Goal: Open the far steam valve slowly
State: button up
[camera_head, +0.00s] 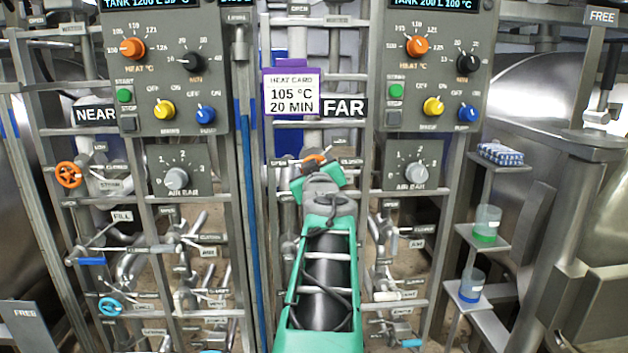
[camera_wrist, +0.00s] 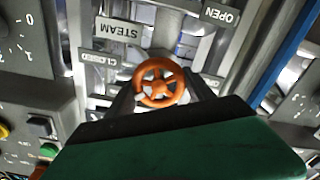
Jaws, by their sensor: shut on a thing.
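The far steam valve is an orange handwheel with spokes. In the wrist view the wheel (camera_wrist: 160,83) sits between the fingers of my gripper (camera_wrist: 160,97), which is shut on it. A STEAM label (camera_wrist: 119,31), a CLOSED label (camera_wrist: 99,57) and an OPEN label (camera_wrist: 220,15) surround it upside down. In the head view only the top of the orange wheel (camera_head: 315,158) shows above my gripper (camera_head: 316,170); my arm hides the rest. The FAR sign (camera_head: 344,108) hangs just above it.
The near orange wheel (camera_head: 68,174) is at the left. Control panels (camera_head: 437,70) with knobs stand on both sides. A purple-edged heat card (camera_head: 292,92) reads 105 °C, 20 MIN. Shelves at the right hold cups (camera_head: 487,222). Pipes and posts crowd my arm.

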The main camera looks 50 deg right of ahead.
jog(key=shift+n+b, duration=0.35)
jog(key=shift+n, duration=0.05)
jog(key=o, duration=1.4)
jog(key=shift+c, duration=0.2)
jog(key=b+v, duration=0.1)
jog(key=v, duration=0.6)
jog(key=shift+s+a, duration=0.25)
